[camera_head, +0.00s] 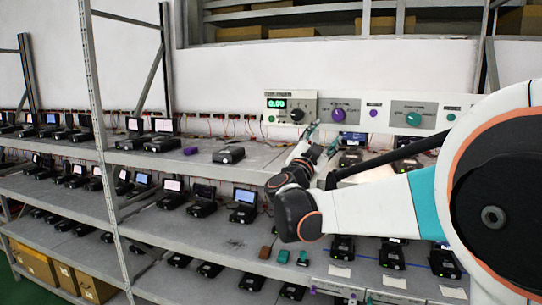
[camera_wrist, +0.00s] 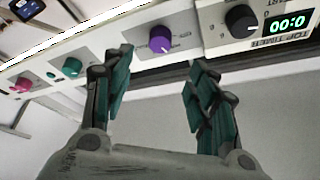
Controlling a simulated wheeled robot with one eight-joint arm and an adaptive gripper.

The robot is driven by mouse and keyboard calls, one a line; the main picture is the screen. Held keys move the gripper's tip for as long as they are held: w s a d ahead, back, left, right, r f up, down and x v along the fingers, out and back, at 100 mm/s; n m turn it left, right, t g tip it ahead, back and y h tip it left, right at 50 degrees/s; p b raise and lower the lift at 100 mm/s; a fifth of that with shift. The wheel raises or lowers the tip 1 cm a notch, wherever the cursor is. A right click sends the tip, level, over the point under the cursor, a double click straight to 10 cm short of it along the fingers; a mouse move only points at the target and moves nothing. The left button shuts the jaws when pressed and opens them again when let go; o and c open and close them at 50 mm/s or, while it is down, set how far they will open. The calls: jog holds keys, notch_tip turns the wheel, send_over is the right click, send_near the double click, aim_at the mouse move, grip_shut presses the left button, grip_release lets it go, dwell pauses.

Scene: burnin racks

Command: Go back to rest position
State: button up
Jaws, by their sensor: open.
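My gripper (camera_wrist: 158,78) is open and empty in the wrist view, its two teal-padded fingers spread apart. A purple knob (camera_wrist: 160,39) appears between and beyond the fingertips; I see no contact. In the head view my gripper (camera_head: 316,138) is small, just below the control strip (camera_head: 360,116), with my white and teal arm reaching in from the right. The timer box (camera_head: 291,107) shows green digits and a black knob. The same black knob (camera_wrist: 240,21) shows upper right in the wrist view, where the picture looks upside down.
Shelves (camera_head: 210,166) carry rows of black devices, several with lit screens. A small purple block (camera_head: 190,151) lies on the upper shelf. A metal upright (camera_head: 97,110) stands left. Cardboard boxes (camera_head: 60,272) sit low left. Part of the upper shelf left of my gripper is bare.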

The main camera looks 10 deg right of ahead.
jog(key=s+a+f+n+t+y+b, duration=0.1)
jog(key=s+a+f+n+y+b, duration=0.4)
jog(key=f, duration=0.3)
jog(key=s+a+f+n+y+b, duration=0.2)
jog(key=a+f+n+y+b, duration=0.35)
jog(key=f+b, duration=0.2)
jog(key=s+a+f+n+t+y+b, duration=0.1)
jog(key=s+a+f+n+y+b, duration=0.4)
jog(key=f, duration=0.3)
jog(key=s+f+g+b, duration=0.3)
jog(key=s+f, duration=0.5)
jog(key=f, duration=0.4)
jog(key=s+f+g+b, duration=0.4)
jog(key=s+f, duration=0.4)
jog(key=f, duration=0.4)
jog(key=s+d+f+g+b, duration=0.1)
jog(key=s+f+g+b, duration=0.2)
jog(key=s+f+b, duration=0.2)
jog(key=s+f+n, duration=0.1)
jog(key=s+f, duration=0.2)
jog(key=f, duration=0.4)
jog(key=shift+g, duration=0.3)
